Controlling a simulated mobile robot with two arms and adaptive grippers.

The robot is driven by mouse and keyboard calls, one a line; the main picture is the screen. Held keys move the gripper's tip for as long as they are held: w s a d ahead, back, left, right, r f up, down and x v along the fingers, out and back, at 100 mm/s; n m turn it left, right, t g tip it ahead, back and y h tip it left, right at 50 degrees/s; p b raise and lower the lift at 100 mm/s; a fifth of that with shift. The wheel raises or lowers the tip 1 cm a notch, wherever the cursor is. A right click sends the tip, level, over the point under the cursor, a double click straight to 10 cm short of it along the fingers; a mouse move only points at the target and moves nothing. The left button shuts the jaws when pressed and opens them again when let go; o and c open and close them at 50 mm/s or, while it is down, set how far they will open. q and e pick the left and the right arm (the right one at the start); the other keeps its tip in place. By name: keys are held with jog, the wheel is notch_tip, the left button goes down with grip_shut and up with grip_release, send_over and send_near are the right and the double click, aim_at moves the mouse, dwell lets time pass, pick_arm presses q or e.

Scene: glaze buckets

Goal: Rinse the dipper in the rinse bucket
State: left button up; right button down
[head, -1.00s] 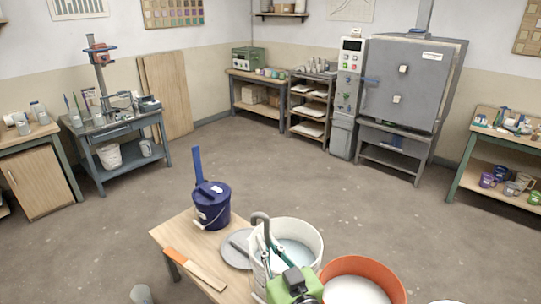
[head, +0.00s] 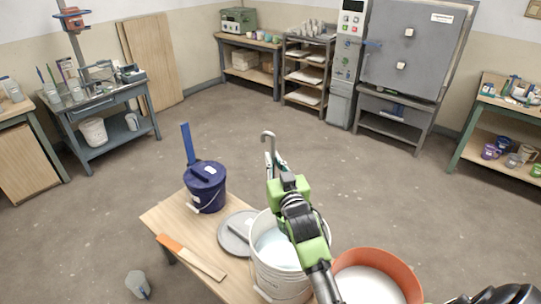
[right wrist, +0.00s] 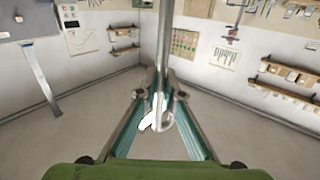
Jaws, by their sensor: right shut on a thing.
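My right gripper (head: 276,163) is in the head view, above the far side of a white bucket (head: 272,281) with pale bluish liquid. It is shut on the dipper (head: 267,137), whose grey hooked end sticks up past the fingers. In the right wrist view the dipper (right wrist: 165,55) is a metal rod running up between the green-lined fingers (right wrist: 160,118). The rest of the dipper is hidden, and I cannot tell whether it touches the bucket. No label says which bucket is for rinsing.
An orange tub (head: 402,272) of white liquid stands right of the white bucket. A dark blue lidded bucket (head: 206,190), a grey round lid (head: 236,240) and an orange-ended wooden stick (head: 190,258) are on the wooden table (head: 165,216). A grey cup (head: 138,284) is lower left.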

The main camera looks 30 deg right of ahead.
pick_arm(q)
jog(key=s+a+f+g+b, duration=0.1)
jog(key=s+a+f+b, duration=0.2)
jog(key=s, duration=0.6)
jog(key=w+d+f+b, duration=0.2)
jog(key=w+f, duration=0.1)
jog(key=w, duration=0.4)
notch_tip(320, 180, down, 12)
jog(key=s+b, duration=0.2)
jog(key=b, duration=1)
jog(key=shift+s+f, duration=0.15)
jog(key=shift+s, duration=0.2)
pick_arm(e)
notch_tip(320, 180, down, 26)
jog(key=w+d+g, duration=0.1)
jog(key=d, duration=0.1)
jog(key=shift+w+d+m+y, duration=0.15)
jog(key=shift+w+m+y, duration=0.15)
jog(key=shift+w+m, duration=0.1)
jog(key=shift+r, duration=0.1)
